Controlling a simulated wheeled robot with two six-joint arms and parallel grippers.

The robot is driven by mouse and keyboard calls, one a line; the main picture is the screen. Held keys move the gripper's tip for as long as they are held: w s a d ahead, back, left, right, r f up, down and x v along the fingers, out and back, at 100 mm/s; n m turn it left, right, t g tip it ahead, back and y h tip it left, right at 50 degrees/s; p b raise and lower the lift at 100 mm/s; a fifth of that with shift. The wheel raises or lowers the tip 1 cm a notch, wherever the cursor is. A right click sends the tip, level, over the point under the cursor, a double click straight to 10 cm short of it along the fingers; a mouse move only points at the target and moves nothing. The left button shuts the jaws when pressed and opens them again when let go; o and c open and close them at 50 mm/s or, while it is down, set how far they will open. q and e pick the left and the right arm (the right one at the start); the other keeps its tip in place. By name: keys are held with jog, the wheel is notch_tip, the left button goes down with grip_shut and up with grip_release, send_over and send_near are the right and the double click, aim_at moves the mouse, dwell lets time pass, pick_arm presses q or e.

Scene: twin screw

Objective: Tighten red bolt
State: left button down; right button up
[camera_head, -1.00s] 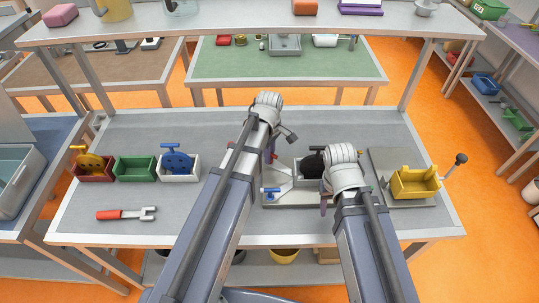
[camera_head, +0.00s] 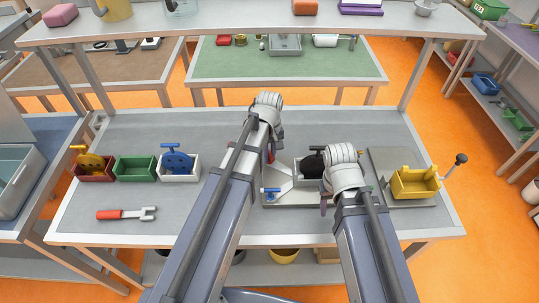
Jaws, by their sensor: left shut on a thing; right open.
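A small part of the red bolt (camera_head: 270,156) shows just below my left wrist, at the back left of the light grey fixture (camera_head: 300,198). My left gripper (camera_head: 271,148) is shut on it, though my wrist and arm hide most of the contact. A blue bolt (camera_head: 270,193) stands at the fixture's front left corner. A black round part (camera_head: 313,165) sits in the grey box on the fixture, partly hidden by my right wrist. My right gripper (camera_head: 325,203) is open over the fixture's front right, its fingers mostly hidden by my wrist.
Red, green (camera_head: 136,169) and white bins stand in a row at left; the red and white ones hold yellow and blue valve-like parts. A red-handled wrench (camera_head: 126,214) lies in front. A yellow bin (camera_head: 414,184) and a black-knobbed lever (camera_head: 460,160) stand at right.

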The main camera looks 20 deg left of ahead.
pick_arm(q)
jog(key=m, duration=1.4)
jog(key=shift+m, duration=0.3)
jog(key=m, duration=0.3)
jog(key=shift+a+m, duration=0.1)
jog(key=shift+m, duration=0.2)
jog(key=m, duration=0.3)
jog(key=shift+m, duration=0.3)
jog(key=m, duration=0.6)
jog(key=shift+m, duration=0.4)
jog(key=c, duration=0.8)
grip_release()
jog(key=shift+c, duration=0.2)
